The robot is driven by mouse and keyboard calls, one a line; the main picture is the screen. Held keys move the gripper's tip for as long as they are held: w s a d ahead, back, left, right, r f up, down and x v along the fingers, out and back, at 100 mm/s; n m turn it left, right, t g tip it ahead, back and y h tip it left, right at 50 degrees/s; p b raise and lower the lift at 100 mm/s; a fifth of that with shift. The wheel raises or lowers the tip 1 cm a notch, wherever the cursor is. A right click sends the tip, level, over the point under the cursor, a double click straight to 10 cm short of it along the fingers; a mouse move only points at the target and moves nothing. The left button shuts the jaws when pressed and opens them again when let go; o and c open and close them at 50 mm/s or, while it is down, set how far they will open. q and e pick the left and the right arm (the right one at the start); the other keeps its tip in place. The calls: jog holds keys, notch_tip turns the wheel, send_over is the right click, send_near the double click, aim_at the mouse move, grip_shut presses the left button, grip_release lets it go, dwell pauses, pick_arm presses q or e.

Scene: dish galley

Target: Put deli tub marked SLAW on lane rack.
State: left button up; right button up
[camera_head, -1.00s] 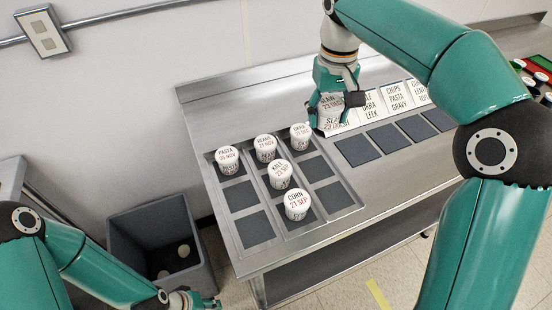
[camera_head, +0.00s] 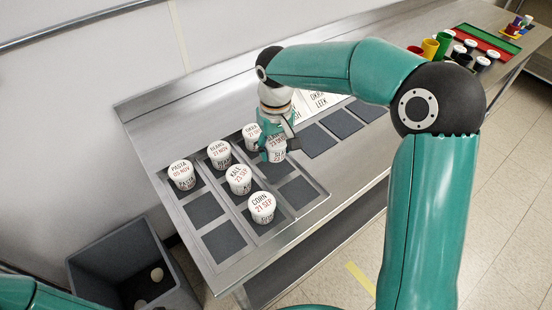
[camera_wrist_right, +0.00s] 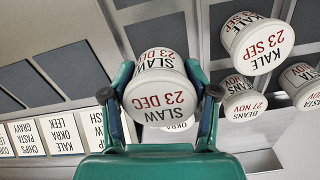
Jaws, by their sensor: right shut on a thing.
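The white deli tub marked SLAW 23 DEC (camera_head: 278,155) is in my right gripper (camera_head: 273,147), whose fingers are shut on its sides. The wrist view shows the tub (camera_wrist_right: 158,85) between the two fingers (camera_wrist_right: 160,76). It is over the right lane of the lane rack (camera_head: 222,243), in front of the OKRA tub (camera_head: 251,131). I cannot tell if it touches the rack. The PASTA tub (camera_head: 181,172) is in the left lane; BEANS (camera_head: 219,152), KALE (camera_head: 238,178) and CORN (camera_head: 261,205) fill the middle lane. My left gripper is out of view.
Label cards (camera_head: 318,103) and dark square pads (camera_head: 341,122) lie right of the rack. A grey bin (camera_head: 95,265) with white round things stands on the floor at left. Coloured cups and lidded tubs (camera_head: 470,45) are at the far right. Several rack pads are bare.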

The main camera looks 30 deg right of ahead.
aim_at(275, 168)
jog(key=shift+f, duration=2.3)
jog(key=shift+f, duration=0.1)
jog(key=o, duration=1.3)
jog(key=shift+c, duration=0.2)
notch_tip(275, 168, up, 12)
jog(key=shift+r, duration=0.15)
